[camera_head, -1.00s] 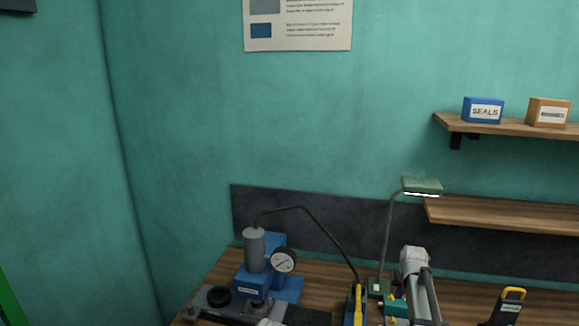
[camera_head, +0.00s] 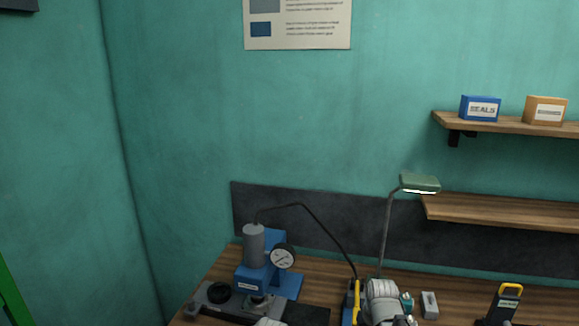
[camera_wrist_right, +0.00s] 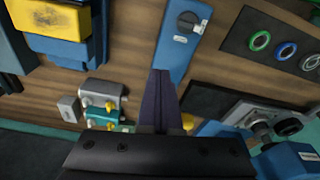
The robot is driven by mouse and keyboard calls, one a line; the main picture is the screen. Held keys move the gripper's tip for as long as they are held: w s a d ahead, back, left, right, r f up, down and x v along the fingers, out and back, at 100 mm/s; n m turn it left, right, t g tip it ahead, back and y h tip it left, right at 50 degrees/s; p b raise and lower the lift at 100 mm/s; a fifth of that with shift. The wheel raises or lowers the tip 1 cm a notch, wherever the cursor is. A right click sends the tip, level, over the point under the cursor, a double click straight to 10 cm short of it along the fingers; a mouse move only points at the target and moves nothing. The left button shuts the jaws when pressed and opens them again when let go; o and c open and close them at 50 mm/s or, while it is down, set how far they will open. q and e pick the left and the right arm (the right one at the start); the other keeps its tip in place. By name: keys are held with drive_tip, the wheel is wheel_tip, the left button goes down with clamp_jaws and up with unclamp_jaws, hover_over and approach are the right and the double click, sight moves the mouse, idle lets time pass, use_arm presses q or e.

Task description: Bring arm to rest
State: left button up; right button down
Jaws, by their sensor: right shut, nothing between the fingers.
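My right arm (camera_head: 383,300) shows as a light grey, rounded link at the bottom edge of the head view, in front of the lamp's foot. Its fingers cannot be made out there. In the right wrist view my right gripper (camera_wrist_right: 161,74) is shut, its dark fingers together with nothing between them. The gap between tips and plate cannot be judged. My left gripper is not in view.
A blue press with a gauge (camera_head: 282,257) stands at the bench's left. A green lamp (camera_head: 420,184), a small grey block (camera_head: 429,305) and a yellow-handled dark item (camera_head: 507,302) are to its right. A shelf (camera_head: 505,126) holds a blue SEALS box (camera_head: 480,109).

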drive_tip(key=s+a+n+g, duration=0.1)
drive_tip(key=s+a, duration=0.4)
drive_tip(key=s, duration=0.5)
drive_tip(key=s+a+f+n+g+h+b, duration=0.1)
drive_tip(key=s+a+f+n+b, duration=0.2)
drive_tip(key=a, duration=0.7)
wheel_tip(320, 180, down, 4)
drive_tip(key=s+b, duration=0.2)
drive_tip(key=b, duration=0.2)
drive_tip(key=shift+a+f+n, duration=0.15)
drive_tip(key=shift+a+n, duration=0.15)
drive_tip(key=shift+n, duration=0.1)
